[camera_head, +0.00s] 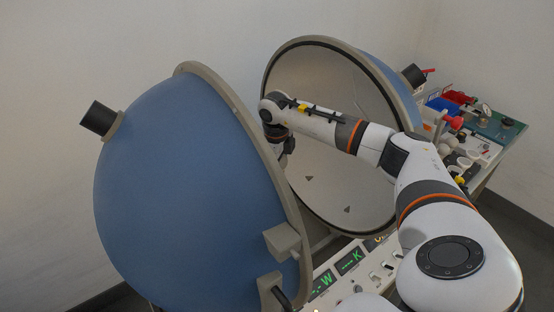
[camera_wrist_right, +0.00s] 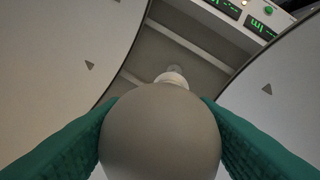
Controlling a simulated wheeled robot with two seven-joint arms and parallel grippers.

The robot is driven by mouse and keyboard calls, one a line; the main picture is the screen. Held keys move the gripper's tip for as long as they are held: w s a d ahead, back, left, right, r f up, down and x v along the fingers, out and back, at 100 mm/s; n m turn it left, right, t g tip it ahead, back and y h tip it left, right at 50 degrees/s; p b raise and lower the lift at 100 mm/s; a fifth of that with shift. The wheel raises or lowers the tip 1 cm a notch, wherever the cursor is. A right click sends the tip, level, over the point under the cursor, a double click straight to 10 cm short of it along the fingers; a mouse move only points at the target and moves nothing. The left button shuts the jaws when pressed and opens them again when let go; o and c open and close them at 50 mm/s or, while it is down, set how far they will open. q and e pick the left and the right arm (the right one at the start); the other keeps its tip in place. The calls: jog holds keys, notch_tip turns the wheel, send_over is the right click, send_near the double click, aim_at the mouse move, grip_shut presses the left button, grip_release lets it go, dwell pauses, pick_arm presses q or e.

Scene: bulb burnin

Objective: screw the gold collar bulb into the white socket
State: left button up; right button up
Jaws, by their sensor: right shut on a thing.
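My right gripper (camera_wrist_right: 160,112) has its two green fingers shut on a large round bulb (camera_wrist_right: 160,138), which looks grey in the shade. The bulb's collar is hidden behind the globe, so its gold colour does not show. A small whitish round part, which looks like the white socket (camera_wrist_right: 172,79), shows just past the bulb's far edge. I cannot tell whether the bulb touches it. In the head view my right gripper (camera_head: 287,157) is between the two halves of the sphere, mostly hidden by the near half. My left gripper is in neither view.
The blue near half (camera_head: 185,165) and the open far half (camera_head: 335,95) of the sphere stand close on either side of my right arm. A panel with green displays (camera_head: 350,262) lies below. A side table (camera_head: 512,135) at right holds bins and several small items.

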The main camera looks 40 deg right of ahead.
jog(key=m, duration=0.4)
jog(key=shift+s+d+f+g, duration=0.1)
jog(key=shift+s+f+g, duration=0.2)
jog(key=shift+g, duration=0.1)
jog(key=o, duration=0.7)
jog(key=shift+r, duration=0.1)
jog(key=shift+o, duration=0.7)
jog(key=shift+s+d+r+p, duration=0.1)
jog(key=shift+s+d+p, duration=0.05)
jog(key=shift+d+p, duration=0.15)
